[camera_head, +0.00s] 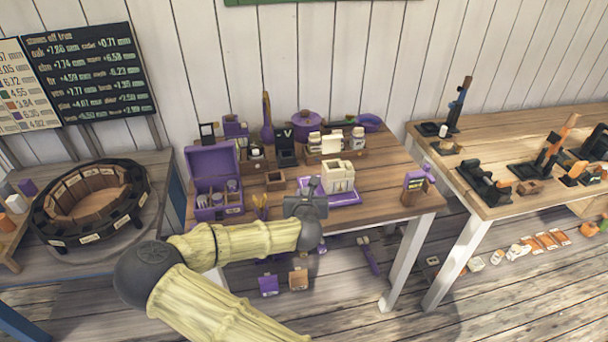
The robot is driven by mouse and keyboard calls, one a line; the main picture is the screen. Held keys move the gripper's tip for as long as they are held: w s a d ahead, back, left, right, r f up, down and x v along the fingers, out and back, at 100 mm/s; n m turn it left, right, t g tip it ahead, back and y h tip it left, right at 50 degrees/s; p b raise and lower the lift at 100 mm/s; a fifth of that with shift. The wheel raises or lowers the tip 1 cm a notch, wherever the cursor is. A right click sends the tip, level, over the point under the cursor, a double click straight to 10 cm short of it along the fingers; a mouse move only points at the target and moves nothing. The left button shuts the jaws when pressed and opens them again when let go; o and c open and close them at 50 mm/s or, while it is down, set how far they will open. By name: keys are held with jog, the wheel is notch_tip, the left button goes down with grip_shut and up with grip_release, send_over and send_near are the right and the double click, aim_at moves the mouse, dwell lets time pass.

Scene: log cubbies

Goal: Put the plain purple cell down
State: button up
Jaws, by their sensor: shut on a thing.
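My gripper (313,186) is at the end of my yellow arm, over the front middle of the central wooden table. Its dark body hides most of what lies between the fingers. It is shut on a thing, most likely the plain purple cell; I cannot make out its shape. A small purple patch shows just left of the fingers, and I cannot tell whether it is the cell or the tray behind. A cream slotted block (340,177) stands right of the fingers on a flat purple tray (348,198).
An open purple chest (213,172) stands at left. A small wooden box (275,181), a black stand (286,146) and a purple pot (308,123) are behind. A purple-and-wood holder (413,189) stands near the right edge. Bare tabletop (385,175) lies between tray and holder.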

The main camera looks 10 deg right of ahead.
jog(key=s+f+n+y+b, duration=0.1)
jog(key=s+f+b, duration=0.2)
jog(key=f, duration=0.9)
jog(key=s+f+n+y+b, duration=0.1)
jog(key=s+f+y+b, duration=0.1)
jog(key=f+b, duration=0.5)
notch_tip(320, 180, down, 6)
jog(key=shift+s+d+r+n+t, duration=0.1)
jog(key=shift+s+d+n+t, duration=0.2)
jog(key=shift+s, duration=0.25)
jog(key=shift+d, duration=0.1)
